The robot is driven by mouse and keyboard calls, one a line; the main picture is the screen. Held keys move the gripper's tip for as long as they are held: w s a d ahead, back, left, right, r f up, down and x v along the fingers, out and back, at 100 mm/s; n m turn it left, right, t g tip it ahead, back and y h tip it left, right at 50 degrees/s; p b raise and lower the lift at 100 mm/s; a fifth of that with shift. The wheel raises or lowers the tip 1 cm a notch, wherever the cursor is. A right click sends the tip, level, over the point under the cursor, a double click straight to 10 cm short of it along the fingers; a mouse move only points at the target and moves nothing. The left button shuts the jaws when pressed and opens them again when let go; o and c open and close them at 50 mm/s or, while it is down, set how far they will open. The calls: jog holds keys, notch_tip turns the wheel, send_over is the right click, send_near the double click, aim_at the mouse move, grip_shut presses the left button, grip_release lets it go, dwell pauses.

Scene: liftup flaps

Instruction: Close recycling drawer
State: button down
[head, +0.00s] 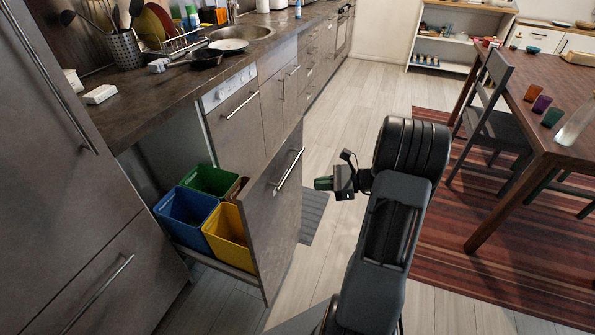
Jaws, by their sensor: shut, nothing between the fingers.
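The recycling drawer stands pulled out from under the counter, its grey front panel (274,225) facing right with a long metal bar handle (289,170) near its top. It holds a green bin (209,179), a blue bin (187,217) and a yellow bin (226,236). My gripper (322,184) is shut and empty, to the right of the front panel at about handle height in the picture. A gap of floor shows between it and the panel. The arm links hide part of the gripper's mount.
A tall grey cabinet (65,190) stands at left, beside the open drawer. The worktop (150,100) carries dishes, utensils and a sink. A dining table (545,130) with a chair (490,110) stands at right on a striped rug (500,250).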

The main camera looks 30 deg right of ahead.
jog(key=w+d+f+m+t, duration=0.2)
jog(key=d+m+t, duration=0.2)
jog(key=d+t, duration=0.15)
jog(key=b+x, duration=0.2)
jog(key=x, duration=1)
jog(key=shift+w+f+h+b, duration=0.2)
jog(key=shift+w+h+b, duration=0.1)
jog(key=shift+b, duration=0.1)
jog(key=shift+w+m, duration=0.1)
jog(key=shift+m, duration=0.2)
